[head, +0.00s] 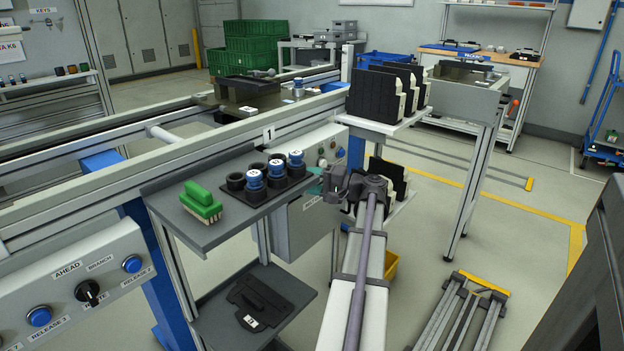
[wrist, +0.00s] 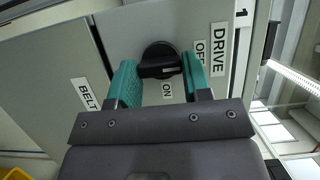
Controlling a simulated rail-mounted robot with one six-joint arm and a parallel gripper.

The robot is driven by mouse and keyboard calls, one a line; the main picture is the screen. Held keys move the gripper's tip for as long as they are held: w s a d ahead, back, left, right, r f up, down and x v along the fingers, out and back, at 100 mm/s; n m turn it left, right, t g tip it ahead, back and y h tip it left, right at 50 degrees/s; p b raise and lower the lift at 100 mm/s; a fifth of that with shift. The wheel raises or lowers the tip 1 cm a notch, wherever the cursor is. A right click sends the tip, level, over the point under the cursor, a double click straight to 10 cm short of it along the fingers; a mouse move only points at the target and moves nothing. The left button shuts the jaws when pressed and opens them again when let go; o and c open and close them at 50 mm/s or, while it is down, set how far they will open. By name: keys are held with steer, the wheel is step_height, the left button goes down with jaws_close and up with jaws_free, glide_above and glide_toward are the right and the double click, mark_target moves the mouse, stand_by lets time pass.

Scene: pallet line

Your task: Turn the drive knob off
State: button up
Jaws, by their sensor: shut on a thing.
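The drive knob (wrist: 160,58) is a black rotary knob with a raised grip bar, on a grey panel in the wrist view. The bar lies roughly across the picture. The DRIVE label (wrist: 217,48) and the OFF label (wrist: 201,52) are to its right, and the ON label (wrist: 167,89) is just below it. My gripper (wrist: 158,73) is shut on the knob, with one teal finger on each side. In the head view my gripper (head: 318,187) is at the grey control box (head: 308,222) under the conveyor rail. My arm hides the knob there.
A BELT label (wrist: 84,93) marks the neighbouring panel. A grey shelf (head: 215,232) beside the box holds a green part (head: 201,203) and blue-capped parts in black holders. A rack with black slabs (head: 380,95) stands behind my gripper.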

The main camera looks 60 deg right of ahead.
stand_by(0.4)
steer(key=o, duration=0.9)
steer(key=v, duration=1.1)
steer(key=shift+r, duration=0.1)
steer(key=shift+w, duration=0.1)
